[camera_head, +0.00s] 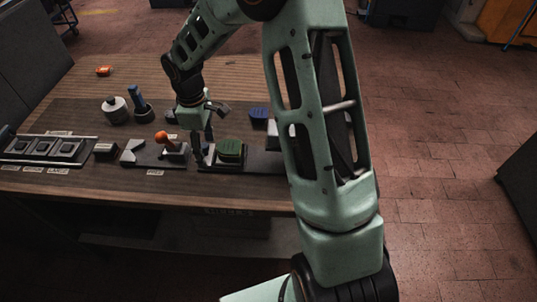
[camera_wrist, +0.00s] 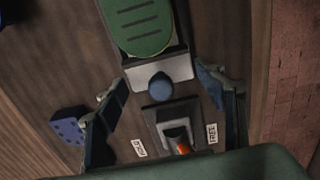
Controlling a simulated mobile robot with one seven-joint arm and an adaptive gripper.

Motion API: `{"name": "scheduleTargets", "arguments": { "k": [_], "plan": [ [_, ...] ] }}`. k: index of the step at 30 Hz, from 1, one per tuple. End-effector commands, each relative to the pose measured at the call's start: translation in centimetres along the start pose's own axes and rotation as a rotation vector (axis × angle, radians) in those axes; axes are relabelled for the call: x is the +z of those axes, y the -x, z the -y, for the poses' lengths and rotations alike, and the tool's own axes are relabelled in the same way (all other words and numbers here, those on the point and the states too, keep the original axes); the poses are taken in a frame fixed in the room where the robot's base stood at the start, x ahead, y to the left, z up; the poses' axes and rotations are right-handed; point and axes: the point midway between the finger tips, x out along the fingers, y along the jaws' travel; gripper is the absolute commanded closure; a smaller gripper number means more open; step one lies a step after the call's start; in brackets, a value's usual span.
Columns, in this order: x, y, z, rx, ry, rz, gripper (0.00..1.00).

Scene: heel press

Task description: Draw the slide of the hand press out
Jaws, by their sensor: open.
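The hand press's slide shows in the wrist view as a pale grey plate (camera_wrist: 160,68) with a round blue-grey knob (camera_wrist: 160,87) at its end. A green grooved pad (camera_wrist: 138,22) sits on it, and also shows in the head view (camera_head: 230,149). My gripper (camera_wrist: 161,79) is open, with one finger on each side of the knob; no contact with the knob can be made out. In the head view my gripper (camera_head: 204,143) is lowered just left of the green pad, and it hides the knob there.
A lever with an orange ball (camera_head: 161,137) stands close left of my gripper. A blue block (camera_head: 259,114) lies behind the press. A white-grey pot (camera_head: 115,109) and a dark cup (camera_head: 142,112) stand further left. A row of square pads (camera_head: 43,148) lies at the left edge.

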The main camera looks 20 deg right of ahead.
Motion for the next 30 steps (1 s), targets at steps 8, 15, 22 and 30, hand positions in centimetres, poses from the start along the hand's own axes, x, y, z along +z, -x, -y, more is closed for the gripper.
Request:
{"name": "scheduleTargets", "arguments": {
  "k": [8,15,22,30],
  "plan": [
    [0.0,1.8,0.0,0.0,0.0,0.0,0.36],
    [0.0,3.5,0.0,-0.001,0.0,0.0,0.36],
    [0.0,3.5,0.0,-0.001,0.0,0.0,0.36],
    [0.0,4.3,0.0,0.0,0.0,0.0,0.36]
  ]
}}
